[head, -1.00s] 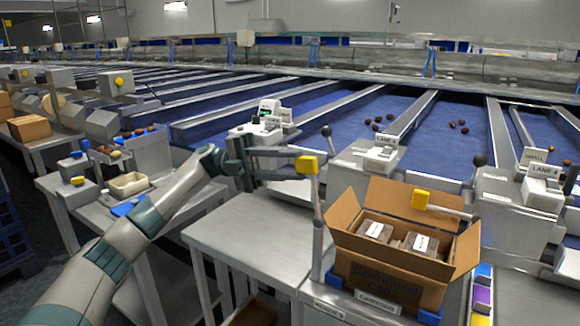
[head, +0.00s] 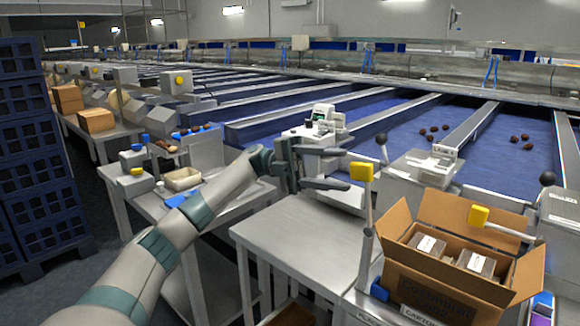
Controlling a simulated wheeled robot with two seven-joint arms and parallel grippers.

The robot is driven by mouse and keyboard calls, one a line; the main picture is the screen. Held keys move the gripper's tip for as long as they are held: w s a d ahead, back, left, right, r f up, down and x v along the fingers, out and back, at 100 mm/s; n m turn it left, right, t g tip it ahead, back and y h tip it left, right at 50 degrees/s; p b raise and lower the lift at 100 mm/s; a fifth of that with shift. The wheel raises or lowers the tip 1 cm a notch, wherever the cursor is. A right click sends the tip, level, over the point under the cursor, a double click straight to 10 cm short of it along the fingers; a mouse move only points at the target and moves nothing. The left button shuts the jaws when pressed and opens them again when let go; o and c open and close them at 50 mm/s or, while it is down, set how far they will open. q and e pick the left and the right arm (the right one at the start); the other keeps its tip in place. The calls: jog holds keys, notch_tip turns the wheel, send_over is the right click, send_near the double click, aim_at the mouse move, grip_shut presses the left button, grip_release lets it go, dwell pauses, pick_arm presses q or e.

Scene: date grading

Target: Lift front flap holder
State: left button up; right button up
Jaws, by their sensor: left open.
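An open cardboard carton (head: 432,284) stands at the lower right with its flaps raised and packed boxes (head: 428,246) inside. A flap holder with a yellow block (head: 361,172) on an upright metal post stands at the carton's left corner. A second holder with a yellow block (head: 478,215) and a rod reaches over the carton from the right. I cannot tell which is the front one. My left gripper (head: 346,169) is open, its fingers pointing right, with the tips close to the left yellow block. I cannot tell if they touch it. My right gripper is out of view.
A bare metal table (head: 300,240) lies below my left gripper. Blue stacked crates (head: 35,170) stand at the far left. A side table carries a cream tray (head: 183,179).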

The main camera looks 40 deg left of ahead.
pick_arm(q)
jog(key=a+f+b, duration=0.2)
jog(key=a+f, duration=0.1)
jog(key=a, duration=1.2)
jog(key=shift+w, duration=0.25)
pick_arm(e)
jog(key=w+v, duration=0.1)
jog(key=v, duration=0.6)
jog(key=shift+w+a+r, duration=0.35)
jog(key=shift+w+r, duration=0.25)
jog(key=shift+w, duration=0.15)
